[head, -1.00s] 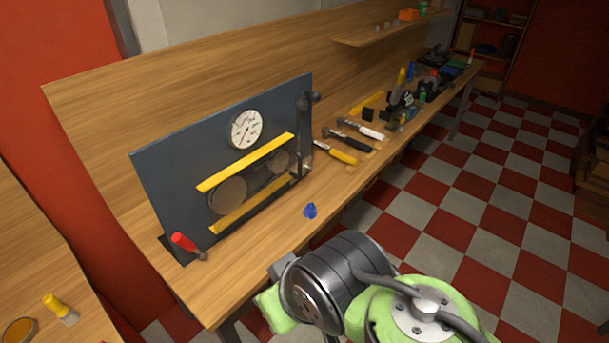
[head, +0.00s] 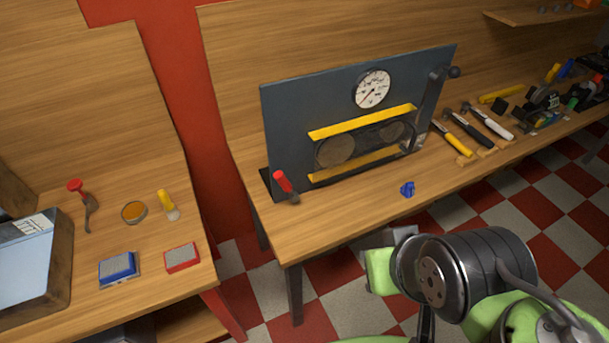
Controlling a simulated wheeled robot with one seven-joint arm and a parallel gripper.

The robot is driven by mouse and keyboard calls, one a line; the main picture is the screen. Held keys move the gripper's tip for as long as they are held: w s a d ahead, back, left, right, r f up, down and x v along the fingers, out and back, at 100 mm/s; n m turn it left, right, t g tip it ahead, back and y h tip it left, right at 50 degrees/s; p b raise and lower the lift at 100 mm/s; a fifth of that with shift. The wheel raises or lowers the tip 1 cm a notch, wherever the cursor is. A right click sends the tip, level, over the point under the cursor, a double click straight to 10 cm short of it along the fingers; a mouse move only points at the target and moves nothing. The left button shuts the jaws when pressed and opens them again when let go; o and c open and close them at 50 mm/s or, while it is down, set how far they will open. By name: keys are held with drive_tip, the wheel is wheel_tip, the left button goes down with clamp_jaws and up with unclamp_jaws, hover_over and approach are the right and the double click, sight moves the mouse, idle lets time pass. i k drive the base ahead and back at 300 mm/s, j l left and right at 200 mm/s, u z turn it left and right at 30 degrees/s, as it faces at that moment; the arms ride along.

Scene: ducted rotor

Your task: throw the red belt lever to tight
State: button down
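The red belt lever (head: 284,184) stands at the lower left corner of the dark upright panel (head: 290,115), its red handle tilted up and to the left. Its lower end meets a small dark base near the bench top. The panel carries a white dial gauge (head: 373,89), two yellow guard bars (head: 362,122) and a belt with round pulleys (head: 335,151) between the bars. A dark crank lever (head: 430,108) is on the panel's right edge. My arm shows at the lower right, in front of the bench and apart from the lever; my gripper's fingers are not visible.
A blue knob-like piece (head: 407,189) lies on the bench in front of the panel. Hammers (head: 469,129) lie to the right. A left bench (head: 150,245) holds a red-handled tool (head: 78,197), a yellow-handled brush (head: 168,205) and small boxes. Bench top around the red lever's front is clear.

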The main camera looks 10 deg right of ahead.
sight(279, 176)
drive_tip(key=j+u, duration=0.2)
drive_tip(key=u, duration=0.2)
drive_tip(key=j+u, duration=0.15)
drive_tip(key=u, duration=0.25)
drive_tip(key=i+j+u, duration=0.1)
drive_tip(key=u, duration=0.3)
drive_tip(key=i+j+u, duration=0.1)
drive_tip(key=u, duration=0.3)
drive_tip(key=j, duration=0.1)
